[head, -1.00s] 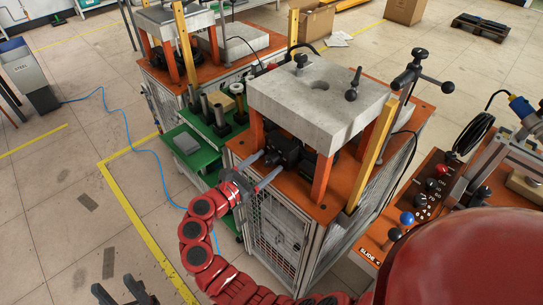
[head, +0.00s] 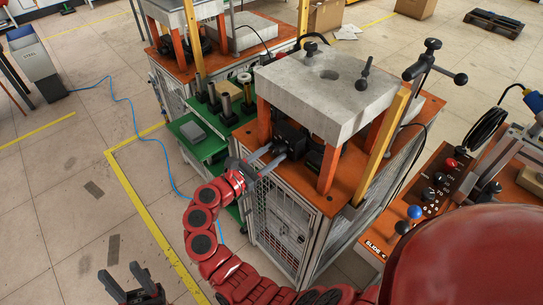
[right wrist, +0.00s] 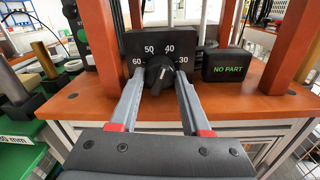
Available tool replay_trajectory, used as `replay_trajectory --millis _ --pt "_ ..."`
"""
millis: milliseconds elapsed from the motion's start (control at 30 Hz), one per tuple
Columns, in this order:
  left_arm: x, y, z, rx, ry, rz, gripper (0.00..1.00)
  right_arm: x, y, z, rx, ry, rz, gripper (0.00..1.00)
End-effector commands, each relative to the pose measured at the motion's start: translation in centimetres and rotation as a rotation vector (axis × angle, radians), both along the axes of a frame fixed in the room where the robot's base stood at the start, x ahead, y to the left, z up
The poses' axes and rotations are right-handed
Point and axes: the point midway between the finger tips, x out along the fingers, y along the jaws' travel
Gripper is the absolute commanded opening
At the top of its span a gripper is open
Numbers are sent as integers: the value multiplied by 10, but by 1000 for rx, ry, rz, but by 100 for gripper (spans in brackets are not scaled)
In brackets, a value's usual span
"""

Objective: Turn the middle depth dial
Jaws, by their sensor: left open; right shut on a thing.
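The depth dial (right wrist: 160,70) is a black knob on a black box with white numbers from 30 to 60, seen in the middle of the right wrist view. In the head view its black box (head: 291,135) sits under the concrete slab of the middle machine. My right gripper (right wrist: 161,80) has its two grey fingers on either side of the knob, shut on it. It also shows in the head view (head: 275,155), reaching in from the front left of the machine. My left gripper (head: 133,288) is open and empty at the bottom left, over the floor.
A black "NO PART" box (right wrist: 227,65) stands right of the dial. Orange posts (head: 332,163) flank the dial area, with the concrete slab (head: 325,90) above. A green bench (head: 205,145) is at the left. A control panel (head: 435,195) with knobs stands at the right.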

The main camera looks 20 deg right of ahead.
Motion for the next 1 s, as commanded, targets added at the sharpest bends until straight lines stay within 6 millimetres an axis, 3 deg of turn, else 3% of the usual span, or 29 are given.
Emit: replay_trajectory --millis 300,433,600,1000 --pt "0 0 -70 0 0 0 50 -1 -2 -12 -29 83 -5 0" --pt "0 0 -88 0 0 0 50 0 -2 -8 -52 138 -3 0" --pt "0 0 -96 0 0 0 50 0 -1 -3 -81 224 -2 0" --pt "0 0 -93 0 0 0 50 0 -1 1 -174 474 -1 0"
